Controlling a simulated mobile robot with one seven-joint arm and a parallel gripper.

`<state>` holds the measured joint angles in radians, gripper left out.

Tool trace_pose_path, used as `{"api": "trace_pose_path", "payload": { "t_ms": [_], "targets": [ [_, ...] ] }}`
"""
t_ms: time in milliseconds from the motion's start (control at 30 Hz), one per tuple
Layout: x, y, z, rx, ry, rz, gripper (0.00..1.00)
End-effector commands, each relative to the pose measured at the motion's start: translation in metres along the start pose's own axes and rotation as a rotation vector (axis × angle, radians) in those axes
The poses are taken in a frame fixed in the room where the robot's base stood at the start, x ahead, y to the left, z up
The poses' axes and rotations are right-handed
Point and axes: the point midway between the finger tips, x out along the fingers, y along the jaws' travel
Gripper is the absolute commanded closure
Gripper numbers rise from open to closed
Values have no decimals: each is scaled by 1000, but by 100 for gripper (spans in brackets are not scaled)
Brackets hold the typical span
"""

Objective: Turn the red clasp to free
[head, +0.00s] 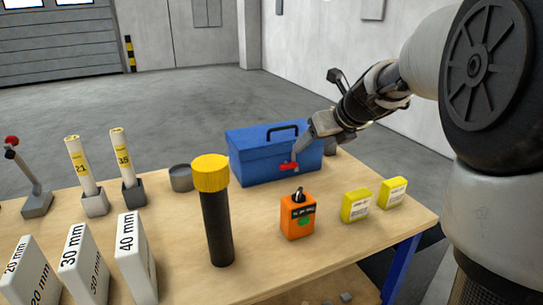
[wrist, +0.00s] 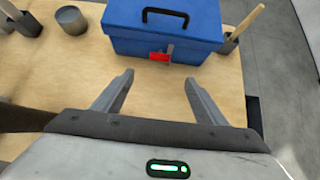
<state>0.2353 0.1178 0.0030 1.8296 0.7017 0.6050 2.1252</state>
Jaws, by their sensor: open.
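The red clasp (head: 289,167) is on the front face of a blue toolbox (head: 250,155) with a black handle, at the back of the table. In the wrist view the clasp (wrist: 159,57) lies level across the front, beside a small grey piece, and the toolbox (wrist: 190,25) lid looks closed. My gripper (head: 298,150) is in front of the toolbox near the clasp. In the wrist view my gripper (wrist: 158,80) is open and empty, its fingers spread on either side below the clasp. I cannot tell from the head view whether a finger touches the clasp.
A black tube with a yellow cap (head: 212,205), an orange box (head: 298,217) and two yellow boxes (head: 356,206) stand in front of the toolbox. A grey cup (head: 181,178) stands to its left. White millimetre blocks (head: 133,255) line the left front. Bare wood lies between gripper and toolbox.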

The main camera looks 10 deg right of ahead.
Motion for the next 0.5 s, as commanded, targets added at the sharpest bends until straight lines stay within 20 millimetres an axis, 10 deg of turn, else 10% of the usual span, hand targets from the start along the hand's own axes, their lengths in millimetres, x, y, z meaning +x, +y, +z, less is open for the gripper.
{"api": "trace_pose_path", "payload": {
  "t_ms": [500],
  "targets": [
    [100, 1, -3, 4, 3, 3, 34]
  ]
}}
